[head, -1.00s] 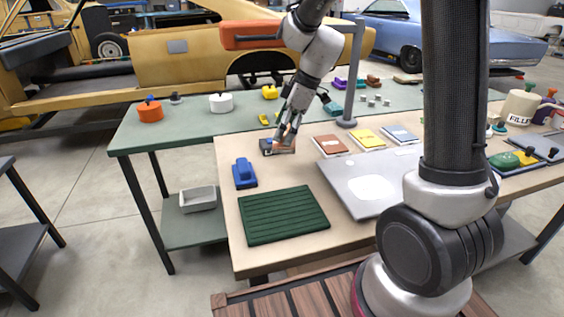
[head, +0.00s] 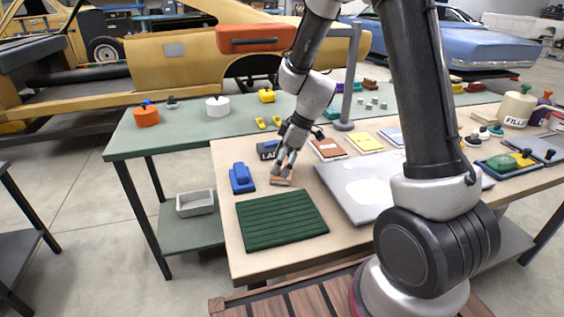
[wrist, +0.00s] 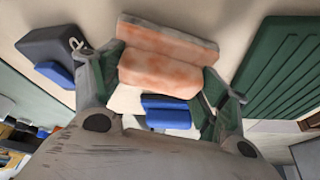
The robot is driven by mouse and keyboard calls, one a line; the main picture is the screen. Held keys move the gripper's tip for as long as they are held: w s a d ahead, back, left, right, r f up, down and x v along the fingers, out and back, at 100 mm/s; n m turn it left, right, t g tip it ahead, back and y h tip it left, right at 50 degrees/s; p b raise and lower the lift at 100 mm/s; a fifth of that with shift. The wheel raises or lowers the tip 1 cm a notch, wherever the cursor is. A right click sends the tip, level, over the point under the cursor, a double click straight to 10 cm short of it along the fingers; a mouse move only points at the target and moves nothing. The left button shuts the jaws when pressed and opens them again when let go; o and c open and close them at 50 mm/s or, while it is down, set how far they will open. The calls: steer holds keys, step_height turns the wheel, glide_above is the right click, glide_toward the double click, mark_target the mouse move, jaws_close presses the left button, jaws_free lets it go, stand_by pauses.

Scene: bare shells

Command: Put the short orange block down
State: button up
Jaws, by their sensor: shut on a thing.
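The short orange block (head: 281,181) has a broad, pale orange base and a narrower raised part with worn patches. In the wrist view the block (wrist: 160,74) lies between the fingers of my gripper (wrist: 160,88), which is shut on the raised part. In the head view my gripper (head: 285,164) points down, with the block low over the tan table (head: 225,205), beyond the green ribbed mat (head: 280,218). I cannot tell whether its base touches the tabletop.
A blue block with a handle (head: 242,178) stands left of the orange block. A dark labelled box (head: 268,149) stands behind it. A silver laptop (head: 355,188) lies to the right, with brown, yellow and blue-grey booklets behind. A grey post (head: 346,95) rises further back.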

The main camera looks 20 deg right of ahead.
steer(key=shift+f, duration=0.15)
steer(key=o, duration=1.1)
steer(key=shift+c, duration=0.2)
steer(key=v, duration=1.2)
steer(key=s+d+r+m+t+h, duration=0.1)
steer(key=s+d+r+m, duration=0.2)
steer(key=s, duration=0.5)
steer(key=s+d+r+m+h, duration=0.1)
steer(key=s+d+r+m, duration=0.3)
steer(key=s+m, duration=0.2)
steer(key=s+d+r+m+t+h, duration=0.1)
steer(key=s+d+r+m+h, duration=0.1)
steer(key=s, duration=0.8)
steer(key=d+r+m, duration=0.1)
steer(key=r+m, duration=0.1)
steer(key=shift+s+d+m+t, duration=0.25)
steer(key=shift+d+m+t, duration=0.05)
steer(key=shift+d, duration=0.05)
